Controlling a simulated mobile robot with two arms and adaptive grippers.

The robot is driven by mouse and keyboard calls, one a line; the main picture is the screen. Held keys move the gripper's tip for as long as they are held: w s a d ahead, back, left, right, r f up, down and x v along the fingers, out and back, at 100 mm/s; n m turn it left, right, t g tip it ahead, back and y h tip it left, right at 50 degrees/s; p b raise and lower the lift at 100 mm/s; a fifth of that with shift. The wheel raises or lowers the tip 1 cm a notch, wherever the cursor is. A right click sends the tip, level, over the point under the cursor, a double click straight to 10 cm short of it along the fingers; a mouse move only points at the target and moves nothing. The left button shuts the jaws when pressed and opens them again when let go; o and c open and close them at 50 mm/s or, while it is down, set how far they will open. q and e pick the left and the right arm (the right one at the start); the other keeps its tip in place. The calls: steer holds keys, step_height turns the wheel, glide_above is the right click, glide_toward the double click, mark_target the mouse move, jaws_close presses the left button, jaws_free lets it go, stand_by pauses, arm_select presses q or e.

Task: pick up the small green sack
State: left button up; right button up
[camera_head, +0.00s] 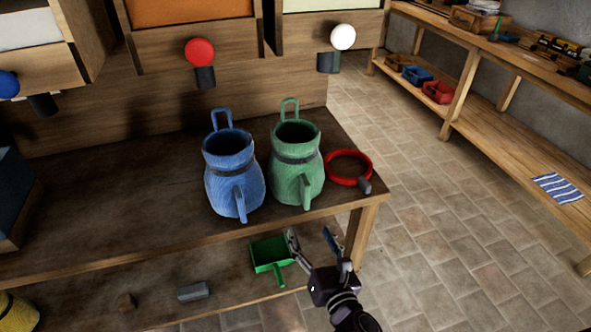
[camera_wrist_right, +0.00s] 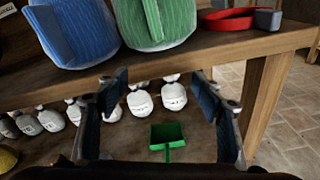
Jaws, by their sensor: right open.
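A green sack-like vessel (camera_head: 297,168), with a dark band round its neck, an open top and loop handles, stands upright on the table top near its right end. A blue one (camera_head: 232,178) of the same shape stands just left of it. In the right wrist view the lower part of the green vessel (camera_wrist_right: 155,22) shows at the top, beyond the fingertips. My right gripper (camera_head: 311,241) is open and empty, in front of the table edge and below the green vessel, apart from it. My left gripper is not in view.
A red ring-shaped thing (camera_head: 349,168) lies right of the green vessel. A green dustpan (camera_head: 270,255) lies on the lower shelf, with several small white sacks (camera_wrist_right: 140,103) behind. The table edge (camera_wrist_right: 230,50) lies between gripper and vessel. Wooden bins hang above.

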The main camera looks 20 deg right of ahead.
mark_target(308, 200)
steer(key=r+n, duration=0.1)
steer(key=r, duration=0.1)
steer(key=r+n+t, duration=0.1)
steer(key=r, duration=0.1)
steer(key=w+d+r+n, duration=0.1)
steer(key=r, duration=0.2)
steer(key=shift+t, duration=0.3)
steer(key=shift+w+r, duration=0.15)
steer(key=shift+w, duration=0.15)
steer(key=w, duration=0.2)
steer(key=w+p, duration=0.1)
steer(key=w, duration=0.1)
steer(key=w+p, duration=0.1)
steer(key=w, duration=0.1)
steer(key=shift+a+r, duration=0.25)
steer(key=shift+w+f, duration=0.1)
steer(key=shift+w, duration=0.3)
steer(key=c, duration=0.4)
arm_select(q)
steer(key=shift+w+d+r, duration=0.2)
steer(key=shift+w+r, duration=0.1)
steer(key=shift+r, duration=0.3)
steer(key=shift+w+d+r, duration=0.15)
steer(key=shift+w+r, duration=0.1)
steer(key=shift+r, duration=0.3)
arm_select(e)
jaws_close()
